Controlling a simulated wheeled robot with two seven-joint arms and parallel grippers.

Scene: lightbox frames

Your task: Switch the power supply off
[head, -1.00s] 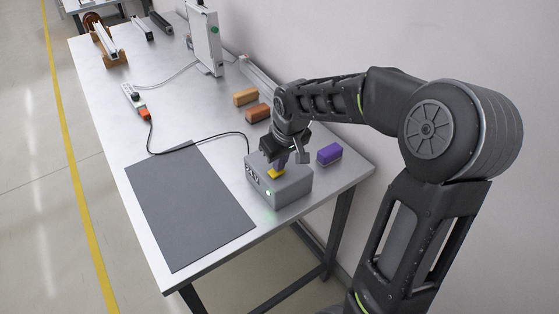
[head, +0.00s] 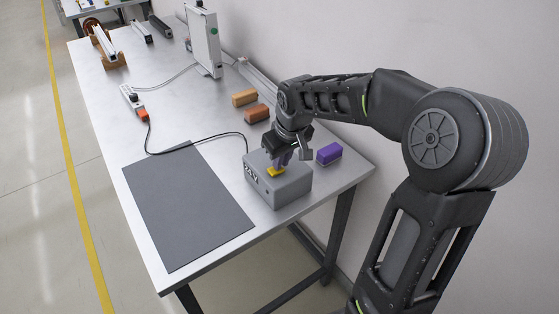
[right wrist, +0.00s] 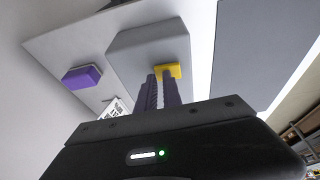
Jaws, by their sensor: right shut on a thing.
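The power supply is a grey box (head: 290,190) near the table's front right corner, with a yellow switch (head: 275,172) on top. The box also shows in the right wrist view (right wrist: 150,48), with the switch (right wrist: 174,71) at the fingertips. My right gripper (head: 280,162) points down onto the box. Its purple fingers (right wrist: 163,80) are close together and shut on the yellow switch, partly hiding it. No lit lamp shows on the box's front face. My left gripper is not in view.
A purple block (head: 328,154) lies just right of the box. Orange (head: 245,97) and brown (head: 257,113) blocks lie behind it. A dark mat (head: 188,205) lies to the left. A black cable (head: 215,135) runs to a power strip (head: 131,97). A wall borders the table's right side.

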